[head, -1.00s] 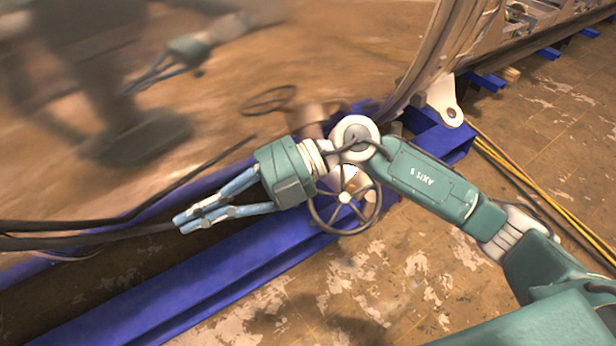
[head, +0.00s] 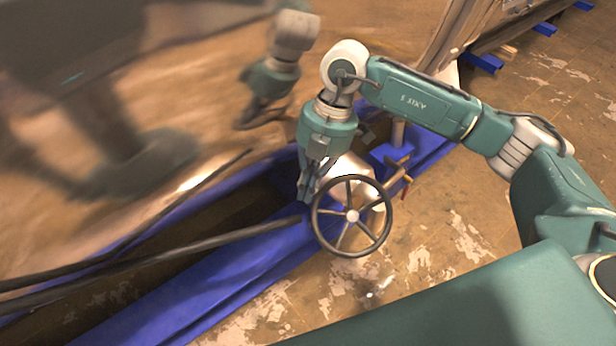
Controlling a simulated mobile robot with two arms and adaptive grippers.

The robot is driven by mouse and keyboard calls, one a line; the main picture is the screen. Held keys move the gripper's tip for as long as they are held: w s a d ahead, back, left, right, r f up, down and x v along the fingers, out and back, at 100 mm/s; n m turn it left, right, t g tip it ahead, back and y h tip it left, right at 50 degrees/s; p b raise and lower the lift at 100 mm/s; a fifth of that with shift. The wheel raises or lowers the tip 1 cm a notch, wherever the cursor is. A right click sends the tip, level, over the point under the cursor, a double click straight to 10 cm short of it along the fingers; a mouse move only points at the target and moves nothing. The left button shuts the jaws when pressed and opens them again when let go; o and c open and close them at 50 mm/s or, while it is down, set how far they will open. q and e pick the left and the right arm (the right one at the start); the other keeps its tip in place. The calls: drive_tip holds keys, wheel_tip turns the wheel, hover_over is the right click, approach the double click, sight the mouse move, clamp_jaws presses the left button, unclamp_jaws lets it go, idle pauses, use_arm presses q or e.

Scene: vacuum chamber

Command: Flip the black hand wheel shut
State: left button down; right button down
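My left gripper is not in view.
The shiny chamber wall (head: 200,100) fills the upper left and mirrors my arm. Blue beams (head: 190,285) run below it, with dark rods (head: 160,257) alongside. A brassy fitting (head: 400,172) sits right of the wheel. Worn floor (head: 440,245) lies open at right.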

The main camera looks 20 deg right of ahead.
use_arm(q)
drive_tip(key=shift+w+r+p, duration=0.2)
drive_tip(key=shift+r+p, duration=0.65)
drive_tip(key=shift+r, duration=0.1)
use_arm(e)
wheel_tip(320, 180, down, 6)
drive_tip(key=w+d, duration=0.1)
drive_tip(key=shift+d, duration=0.25)
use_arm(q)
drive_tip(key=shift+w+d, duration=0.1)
use_arm(e)
drive_tip(key=shift+w, duration=0.2)
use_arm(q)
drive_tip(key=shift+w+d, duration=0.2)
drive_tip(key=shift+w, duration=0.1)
use_arm(e)
drive_tip(key=shift+w+d+r+m+y, duration=0.1)
drive_tip(key=shift+w+d+m+y, duration=0.05)
drive_tip(key=shift+d+m+y, duration=0.15)
